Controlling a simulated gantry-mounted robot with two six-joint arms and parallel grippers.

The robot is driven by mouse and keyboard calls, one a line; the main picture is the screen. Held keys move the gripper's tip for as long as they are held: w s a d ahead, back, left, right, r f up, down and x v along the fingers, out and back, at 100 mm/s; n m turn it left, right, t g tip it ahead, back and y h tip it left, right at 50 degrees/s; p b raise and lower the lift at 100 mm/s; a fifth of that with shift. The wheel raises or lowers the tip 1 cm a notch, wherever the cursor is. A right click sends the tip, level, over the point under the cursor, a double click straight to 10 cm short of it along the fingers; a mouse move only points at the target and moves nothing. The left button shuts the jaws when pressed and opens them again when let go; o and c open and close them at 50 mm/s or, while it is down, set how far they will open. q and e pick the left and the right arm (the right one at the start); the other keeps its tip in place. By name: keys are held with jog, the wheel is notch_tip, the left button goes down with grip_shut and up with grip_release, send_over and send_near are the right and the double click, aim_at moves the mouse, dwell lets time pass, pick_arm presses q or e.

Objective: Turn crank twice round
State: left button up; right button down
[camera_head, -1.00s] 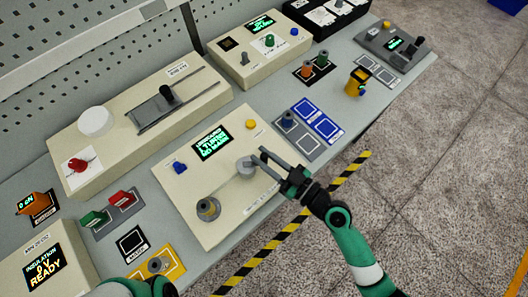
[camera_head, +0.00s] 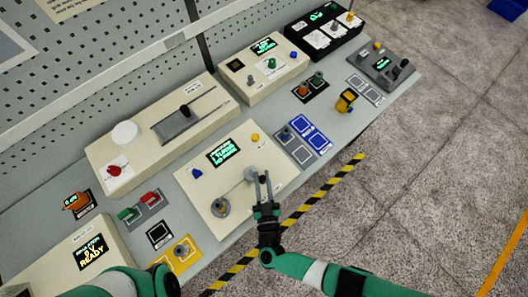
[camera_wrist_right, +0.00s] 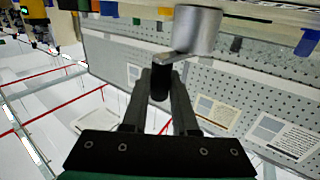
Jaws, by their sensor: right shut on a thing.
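The winding unit is a cream box (camera_head: 262,199) with a green-lit display (camera_head: 222,152), whose small text is hard to read. The crank's silver hub (camera_head: 251,174) stands on its right part; it also shows large in the right wrist view (camera_wrist_right: 197,30). My right gripper (camera_head: 263,178) reaches the crank from the front edge. In the right wrist view its fingers are shut on the dark crank handle (camera_wrist_right: 160,84), just beside the hub. A grey spindle (camera_head: 220,207) stands at the box's front left. My left arm shows at the bottom left; its gripper is out of view.
A blue knob (camera_head: 197,173) and a yellow button (camera_head: 255,138) are on the same box. A blue and grey tray (camera_head: 302,155) lies to its right, a yellow pad (camera_head: 182,254) to its left. Striped tape (camera_head: 330,183) runs along the floor beyond the table's front edge.

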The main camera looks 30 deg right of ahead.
jog(key=shift+a+r+m+g+h, duration=0.1)
jog(key=shift+a+m+g+h, duration=0.2)
jog(key=shift+h, duration=0.4)
jog(key=shift+d, duration=0.1)
jog(key=c, duration=0.7)
grip_release()
jog(key=shift+s, duration=0.1)
jog(key=v, duration=1.1)
jog(key=shift+s, duration=0.25)
jog(key=shift+w, duration=0.1)
